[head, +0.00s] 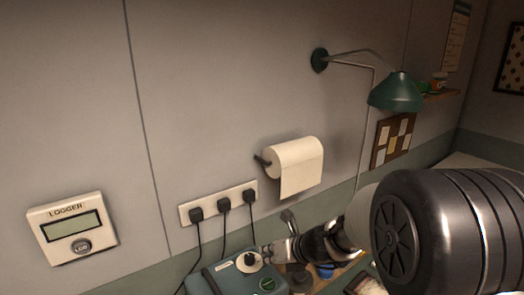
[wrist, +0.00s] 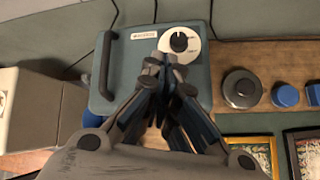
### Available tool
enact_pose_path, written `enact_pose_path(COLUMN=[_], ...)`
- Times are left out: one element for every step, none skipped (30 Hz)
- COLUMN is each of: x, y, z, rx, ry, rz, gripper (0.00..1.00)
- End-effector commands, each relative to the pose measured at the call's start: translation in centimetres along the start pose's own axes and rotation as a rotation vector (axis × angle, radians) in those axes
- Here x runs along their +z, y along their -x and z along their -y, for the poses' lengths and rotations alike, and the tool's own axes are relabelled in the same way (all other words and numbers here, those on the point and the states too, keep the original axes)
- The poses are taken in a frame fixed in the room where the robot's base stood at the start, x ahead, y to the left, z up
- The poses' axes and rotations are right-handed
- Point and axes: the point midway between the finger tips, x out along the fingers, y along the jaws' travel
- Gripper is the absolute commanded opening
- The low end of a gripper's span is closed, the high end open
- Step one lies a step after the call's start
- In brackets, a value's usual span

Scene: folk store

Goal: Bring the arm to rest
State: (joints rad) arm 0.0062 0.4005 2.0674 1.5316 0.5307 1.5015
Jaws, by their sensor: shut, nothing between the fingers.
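My gripper (wrist: 168,62) is shut and empty. In the wrist view its fingertips lie over a blue-grey device (wrist: 125,75) with a handle on its left side, close to the white dial (wrist: 180,41) with a black knob. Whether the fingers touch the device cannot be told. In the head view my gripper (head: 268,252) is at the lower middle, beside the white dial (head: 249,262) on the top of the device (head: 222,277). My arm reaches in from the right and hides part of the bench.
A logger box (head: 72,228), a power strip (head: 218,203) with plugs and cables, and a paper roll (head: 296,166) are on the wall. A green lamp (head: 396,92) juts out at upper right. A dark round weight (wrist: 241,88) and blue pieces (wrist: 286,96) stand right of the device.

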Motion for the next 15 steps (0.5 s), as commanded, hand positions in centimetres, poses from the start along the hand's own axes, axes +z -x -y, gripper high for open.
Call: enact_pose_path(x=[0.3, 0.2, 0.0, -0.3, -0.6, -1.1, -1.6, -2.1, -2.9, -3.5, -4.2, -5.2, -5.9, -6.7, -7.8], y=[2.0, 3.0, 4.4, 5.5, 6.5, 7.9, 8.9, 9.9, 11.2, 12.2, 13.1, 14.4, 15.3, 16.2, 17.4], z=[-1.6, -2.4, -3.5, -4.3, -5.0, -5.9, -6.5, -7.0, -7.7, -8.1, -8.5, -8.9, -9.1, -9.3, -9.5], rx=[0.017, 0.027, 0.041, 0.050, 0.059, 0.070, 0.078, 0.086, 0.095, 0.103, 0.110, 0.119, 0.126, 0.134, 0.144], ry=[0.151, 0.249, 0.382, 0.480, 0.578, 0.708, 0.805, 0.901, 1.029, 1.126, 1.220, 1.346, 1.441, 1.532, 1.654], rz=[0.001, -0.006, -0.014, -0.021, -0.028, -0.040, -0.049, -0.059, -0.074, -0.087, -0.101, -0.121, -0.139, -0.156, -0.184], gripper=[0.00, 0.00, 0.00, 0.00, 0.00, 0.00, 0.00, 0.00, 0.00, 0.00, 0.00, 0.00, 0.00, 0.00, 0.00])
